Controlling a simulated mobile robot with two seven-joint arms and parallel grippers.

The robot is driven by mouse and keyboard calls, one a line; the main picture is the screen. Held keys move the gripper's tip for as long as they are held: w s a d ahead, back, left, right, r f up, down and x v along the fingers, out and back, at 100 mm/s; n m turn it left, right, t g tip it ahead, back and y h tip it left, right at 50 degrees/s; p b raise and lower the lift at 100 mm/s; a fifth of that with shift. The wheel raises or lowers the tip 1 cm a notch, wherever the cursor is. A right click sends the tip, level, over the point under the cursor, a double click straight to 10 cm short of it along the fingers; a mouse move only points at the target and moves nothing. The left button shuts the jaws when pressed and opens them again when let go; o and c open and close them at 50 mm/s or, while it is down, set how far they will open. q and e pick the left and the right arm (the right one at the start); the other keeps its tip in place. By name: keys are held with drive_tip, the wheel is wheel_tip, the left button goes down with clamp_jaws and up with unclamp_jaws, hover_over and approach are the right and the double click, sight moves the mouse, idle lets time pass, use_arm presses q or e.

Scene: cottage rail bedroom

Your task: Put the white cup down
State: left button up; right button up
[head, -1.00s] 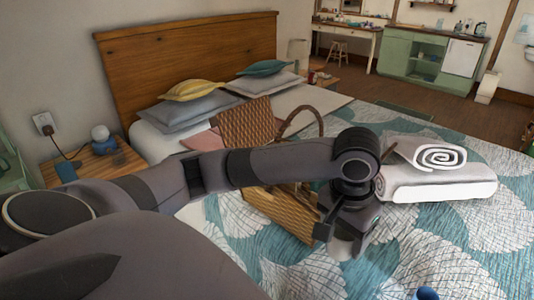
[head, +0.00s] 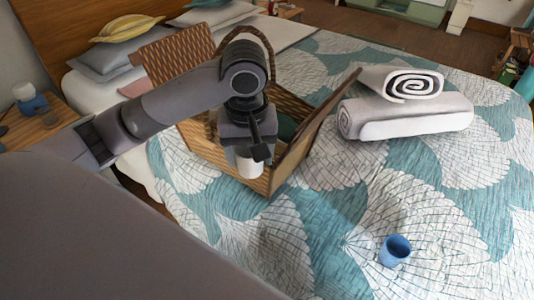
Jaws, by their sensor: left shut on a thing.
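The white cup (head: 249,167) is in my left gripper (head: 248,152), which is shut on it and points down. Only the lower part of the cup shows below the gripper. In the head view the cup overlaps the near part of the open wicker basket (head: 233,177) on the bed. I cannot tell how high the cup is above the basket's bottom. My right gripper is not in view.
A blue cup (head: 395,250) stands on the patterned bedspread (head: 330,235) at the front right. Rolled white towels (head: 415,115) lie right of the basket. Pillows (head: 110,50) are at the headboard. The bedspread in front of the basket is clear.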

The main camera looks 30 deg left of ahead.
use_arm(q)
drive_tip(key=shift+w+a, duration=0.2)
drive_tip(key=shift+w, duration=0.15)
drive_tip(key=w+a, duration=0.1)
drive_tip(key=w+a+b, duration=0.1)
drive_tip(key=w, duration=0.1)
drive_tip(key=w+a, duration=0.1)
drive_tip(key=w, duration=0.1)
drive_tip(key=shift+b, duration=0.35)
drive_tip(key=w+a+b, duration=0.1)
drive_tip(key=w+a, duration=0.4)
drive_tip(key=w, duration=0.5)
wheel_tip(320, 180, down, 18)
drive_tip(key=shift+a+r+b, duration=0.15)
drive_tip(key=shift+r+b, duration=0.1)
drive_tip(key=shift+b, duration=1)
drive_tip(key=shift+f, duration=0.2)
drive_tip(key=shift+f, duration=0.1)
drive_tip(key=o, duration=1.1)
drive_tip(key=shift+s, duration=0.1)
